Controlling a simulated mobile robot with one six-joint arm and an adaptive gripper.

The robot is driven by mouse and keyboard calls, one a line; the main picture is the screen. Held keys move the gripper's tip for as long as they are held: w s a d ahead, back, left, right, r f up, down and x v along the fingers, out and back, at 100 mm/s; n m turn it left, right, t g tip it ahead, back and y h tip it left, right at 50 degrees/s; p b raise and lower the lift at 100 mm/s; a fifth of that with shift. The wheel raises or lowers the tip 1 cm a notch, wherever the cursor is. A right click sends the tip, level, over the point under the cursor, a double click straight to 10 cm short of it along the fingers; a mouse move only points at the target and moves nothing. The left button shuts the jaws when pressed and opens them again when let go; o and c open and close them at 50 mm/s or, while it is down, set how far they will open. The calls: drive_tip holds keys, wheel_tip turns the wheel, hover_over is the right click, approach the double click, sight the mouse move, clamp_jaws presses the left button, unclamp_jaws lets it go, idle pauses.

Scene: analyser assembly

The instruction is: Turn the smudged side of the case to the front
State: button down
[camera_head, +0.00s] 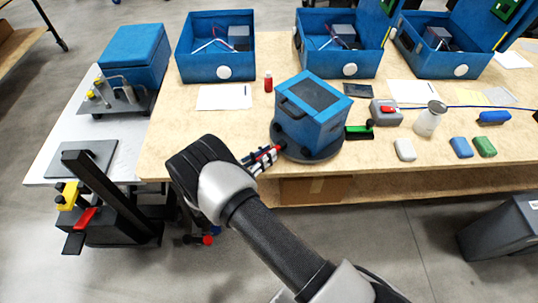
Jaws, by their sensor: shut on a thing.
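Open blue cases (216,67) line the back of the wooden table. A red bottle (268,82) stands behind the turntable. A tool stand (105,210) is at left.

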drive_tip(key=shift+f, duration=0.2)
drive_tip(key=c, duration=1.6)
unclamp_jaws()
drive_tip(key=shift+a, duration=0.1)
drive_tip(key=shift+o, duration=0.6)
drive_tip(key=v, duration=1.2)
drive_tip(key=shift+r, duration=0.2)
drive_tip(key=shift+c, duration=0.4)
